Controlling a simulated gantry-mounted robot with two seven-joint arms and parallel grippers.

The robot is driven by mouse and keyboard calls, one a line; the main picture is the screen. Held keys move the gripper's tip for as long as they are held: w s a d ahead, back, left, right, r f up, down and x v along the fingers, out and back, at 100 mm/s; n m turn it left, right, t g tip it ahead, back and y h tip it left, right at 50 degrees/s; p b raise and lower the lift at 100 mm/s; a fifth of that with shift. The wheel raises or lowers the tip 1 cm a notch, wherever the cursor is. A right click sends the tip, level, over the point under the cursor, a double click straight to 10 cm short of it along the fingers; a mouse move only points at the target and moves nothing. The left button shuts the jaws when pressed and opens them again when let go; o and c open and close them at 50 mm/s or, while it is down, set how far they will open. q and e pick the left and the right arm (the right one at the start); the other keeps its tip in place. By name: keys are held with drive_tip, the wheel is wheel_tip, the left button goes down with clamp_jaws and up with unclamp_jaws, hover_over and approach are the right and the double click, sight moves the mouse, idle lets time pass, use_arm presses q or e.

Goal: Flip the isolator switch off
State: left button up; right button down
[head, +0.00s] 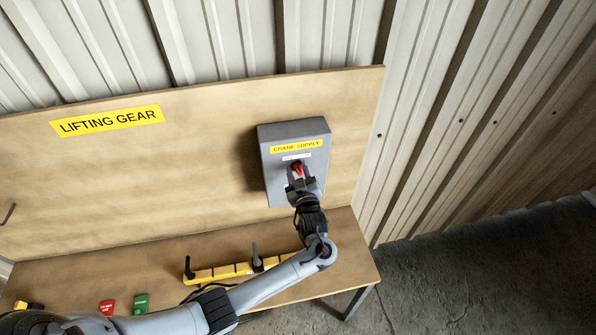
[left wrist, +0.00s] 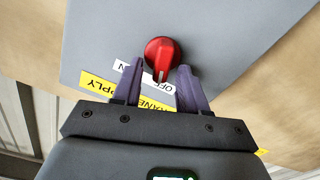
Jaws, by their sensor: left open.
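The isolator switch is a red rotary knob (head: 297,168) on the front of a grey box (head: 318,147) with a yellow "CRANE SUPPLY" label (head: 297,146). In the left wrist view the red knob (left wrist: 161,53) has a pale mark on its lower end, toward a white ON/OFF label (left wrist: 160,84) partly hidden by the fingers. My left gripper (head: 300,181) is open in front of the box. In its wrist view the left gripper's (left wrist: 159,70) two dark fingers stand either side of the knob's lower end; contact cannot be told. My right gripper is not in view.
The box is on a wooden backboard (head: 190,170) with a "LIFTING GEAR" sign (head: 108,121). Corrugated wall is behind.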

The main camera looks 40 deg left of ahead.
use_arm(q)
drive_tip(key=shift+c, duration=0.3)
clamp_jaws()
drive_tip(key=shift+f+b, duration=0.25)
drive_tip(key=shift+b, duration=0.25)
drive_tip(key=shift+s+f+n+b, duration=0.1)
drive_tip(key=shift+n+b, duration=0.8)
drive_tip(key=shift+b, duration=0.15)
drive_tip(key=shift+a+r+n, duration=0.1)
drive_tip(key=shift+r+n, duration=0.2)
drive_tip(key=shift+o, duration=0.3)
unclamp_jaws()
